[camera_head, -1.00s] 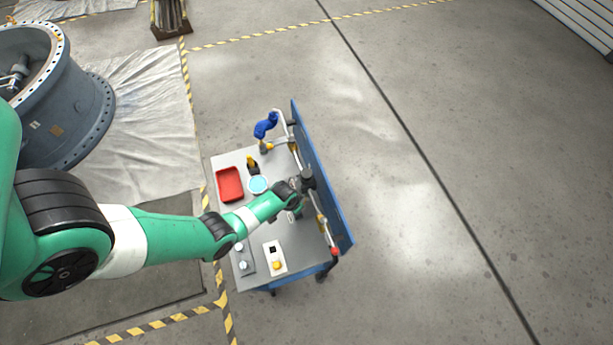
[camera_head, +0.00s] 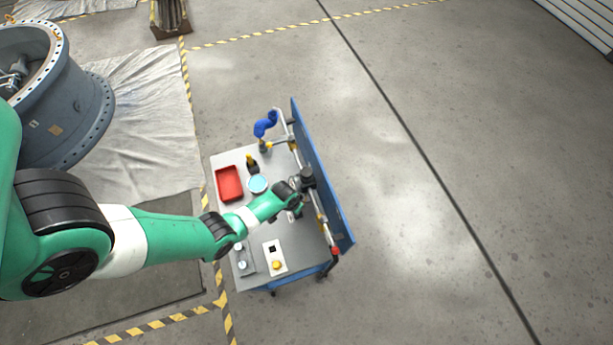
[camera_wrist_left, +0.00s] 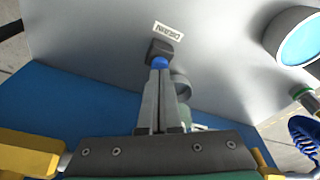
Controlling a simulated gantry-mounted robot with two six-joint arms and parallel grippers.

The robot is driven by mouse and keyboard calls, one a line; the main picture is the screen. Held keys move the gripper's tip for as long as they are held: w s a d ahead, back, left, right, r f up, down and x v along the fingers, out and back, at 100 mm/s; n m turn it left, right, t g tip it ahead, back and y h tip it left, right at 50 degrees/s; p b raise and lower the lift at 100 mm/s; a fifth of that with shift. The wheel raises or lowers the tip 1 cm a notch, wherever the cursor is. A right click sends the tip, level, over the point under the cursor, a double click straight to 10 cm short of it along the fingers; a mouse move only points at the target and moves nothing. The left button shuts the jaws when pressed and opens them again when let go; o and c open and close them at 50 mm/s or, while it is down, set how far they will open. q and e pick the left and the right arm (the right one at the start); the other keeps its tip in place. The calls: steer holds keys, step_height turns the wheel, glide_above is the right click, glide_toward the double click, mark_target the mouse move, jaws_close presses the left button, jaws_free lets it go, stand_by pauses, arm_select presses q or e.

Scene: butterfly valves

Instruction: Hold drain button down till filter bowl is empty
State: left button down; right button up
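The drain button is a small blue cap (camera_wrist_left: 160,62) on a dark block (camera_wrist_left: 159,48), beside a white label reading DRAIN (camera_wrist_left: 168,32). My left gripper (camera_wrist_left: 160,72) is shut and empty, its two fingers side by side, with the tips at the blue cap and seeming to touch it. In the head view my left gripper (camera_head: 297,207) is at the panel side of the cart, mostly hidden by its wrist. A grey rounded part (camera_wrist_left: 181,84) shows behind the fingers; I cannot tell whether it is the filter bowl or any level in it. My right gripper is not in view.
The cart (camera_head: 290,235) carries a red tray (camera_head: 229,183), a round container with light blue inside (camera_head: 258,184) and a switch box with a yellow button (camera_head: 276,262). A blue panel (camera_head: 325,180) with pipes stands along its right side. Open floor lies beyond.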

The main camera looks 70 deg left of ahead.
arm_select(q)
steer(key=shift+f+b, duration=0.55)
steer(key=shift+f, duration=0.1)
stand_by(3.9)
